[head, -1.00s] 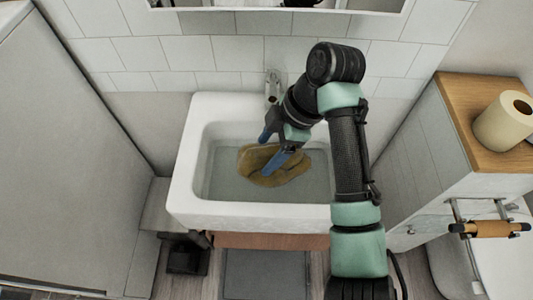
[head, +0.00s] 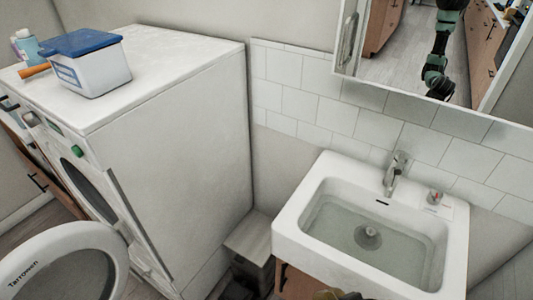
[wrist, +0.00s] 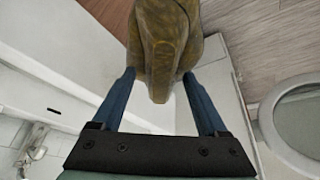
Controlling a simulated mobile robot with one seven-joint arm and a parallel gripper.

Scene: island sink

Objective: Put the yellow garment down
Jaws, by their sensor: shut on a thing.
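The yellow garment (wrist: 163,45) is a mottled yellow-brown cloth in the wrist view. It hangs between the two blue fingers of my gripper (wrist: 158,74), which is shut on it. A small yellow-brown piece (head: 326,295), apparently the garment, shows at the bottom edge of the head view, in front of the sink. Most of the garment and my gripper lie outside the head view. The white sink (head: 291,232) holds clear water and no cloth.
A white washing machine (head: 215,130) stands left of the sink, its round door (head: 30,250) open. On top are a white box with a blue lid (head: 85,42) and a bottle (head: 27,44). A grey bin (head: 250,245) stands between. A mirror (head: 400,45) hangs above the sink.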

